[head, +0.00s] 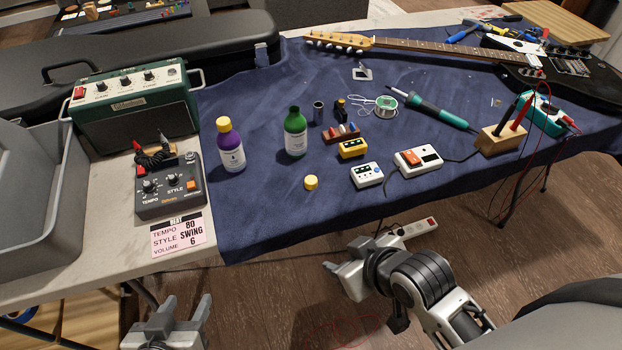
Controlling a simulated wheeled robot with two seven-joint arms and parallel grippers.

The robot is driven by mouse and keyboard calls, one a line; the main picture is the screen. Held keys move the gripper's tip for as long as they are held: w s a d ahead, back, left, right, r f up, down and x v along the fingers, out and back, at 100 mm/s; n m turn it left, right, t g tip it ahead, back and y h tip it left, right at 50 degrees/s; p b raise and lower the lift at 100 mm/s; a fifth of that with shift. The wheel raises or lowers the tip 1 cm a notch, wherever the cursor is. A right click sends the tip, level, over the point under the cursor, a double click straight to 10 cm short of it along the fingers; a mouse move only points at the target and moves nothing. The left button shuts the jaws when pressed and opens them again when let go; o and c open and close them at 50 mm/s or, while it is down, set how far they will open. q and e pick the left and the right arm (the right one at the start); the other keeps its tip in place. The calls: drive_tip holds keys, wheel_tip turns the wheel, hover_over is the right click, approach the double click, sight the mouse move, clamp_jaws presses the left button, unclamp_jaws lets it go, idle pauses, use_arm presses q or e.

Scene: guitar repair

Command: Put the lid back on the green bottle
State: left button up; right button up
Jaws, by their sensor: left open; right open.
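The green bottle (295,133) stands upright on the blue cloth, left of the middle, and its neck has no lid on it. A small yellow lid (311,183) lies on the cloth in front of it, near the table's front edge. A purple bottle (230,146) with a yellow lid on it stands to the left of the green bottle. My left gripper (183,312) is open and empty at the lower left, below the table edge in the picture. My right gripper (335,268) is open and empty in front of the table edge, below the lid.
A yellow box (352,149), a small white pedal (367,175) and a white-and-orange device (418,160) stand right of the lid. A dark drum machine (170,190) and a green amplifier (133,105) are at left. A guitar (440,48) lies at the back. Cloth around the lid is clear.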

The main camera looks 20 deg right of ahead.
drive_tip(key=w+a+r+n+g, duration=0.1)
drive_tip(key=w+a+n, duration=0.1)
drive_tip(key=n, duration=0.1)
drive_tip(key=w+a+r+n+g+y, duration=0.1)
drive_tip(key=w+a+n, duration=0.1)
drive_tip(key=a+n, duration=0.1)
drive_tip(key=w+a+r+n+g+y, duration=0.1)
drive_tip(key=w+a+r+n, duration=0.1)
drive_tip(key=n, duration=0.2)
drive_tip(key=shift+w+a+r, duration=0.1)
drive_tip(key=shift+w+a, duration=0.1)
drive_tip(key=shift+a, duration=0.05)
drive_tip(key=w+r+n, duration=0.1)
drive_tip(key=n, duration=0.1)
drive_tip(key=w+a+r+n+g, duration=0.1)
drive_tip(key=n, duration=0.1)
drive_tip(key=w+r+n+g, duration=0.1)
drive_tip(key=w+n, duration=0.1)
drive_tip(key=shift+a+n+h, duration=0.2)
drive_tip(key=shift+n+h, duration=0.1)
drive_tip(key=shift+n, duration=0.1)
drive_tip(key=w+d+r+n+g+h, duration=0.1)
drive_tip(key=w+d+r+n+h, duration=0.1)
drive_tip(key=w+r+n, duration=0.25)
wheel_tip(320, 180, up, 7)
drive_tip(key=n+g+h, duration=0.1)
drive_tip(key=n+h, duration=0.1)
drive_tip(key=n, duration=0.4)
hover_over(310, 178)
drive_tip(key=shift+r, duration=0.15)
